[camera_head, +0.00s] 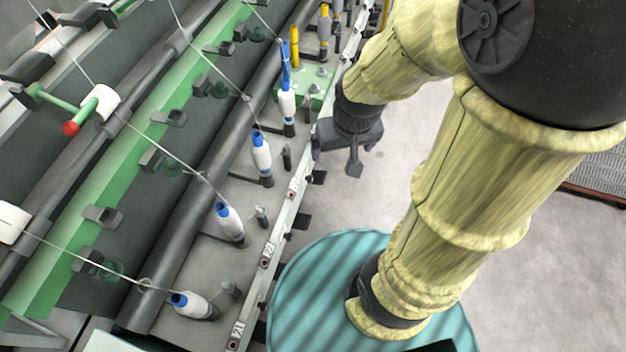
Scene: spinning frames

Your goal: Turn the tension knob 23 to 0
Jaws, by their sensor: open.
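A row of small numbered plates runs along the pale rail (281,222) of the spinning frame. The digits are too small to read surely, so I cannot tell which plate is number 23. One plate (268,252) is mid-rail, one (293,187) is farther up and one (236,334) is at the bottom. Dark tabs, such as one (300,222), stick out from the rail's right side; I cannot tell whether these are the tension knobs or read any setting. My gripper (336,158) is open, right of the rail's upper part. Its fingers appear apart and empty.
White bobbins with blue ends (229,222) stand in a row left of the rail, with threads running up to the green beam (150,165). A red-tipped handle (88,112) is at upper left. Grey floor (320,205) lies open right of the rail.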

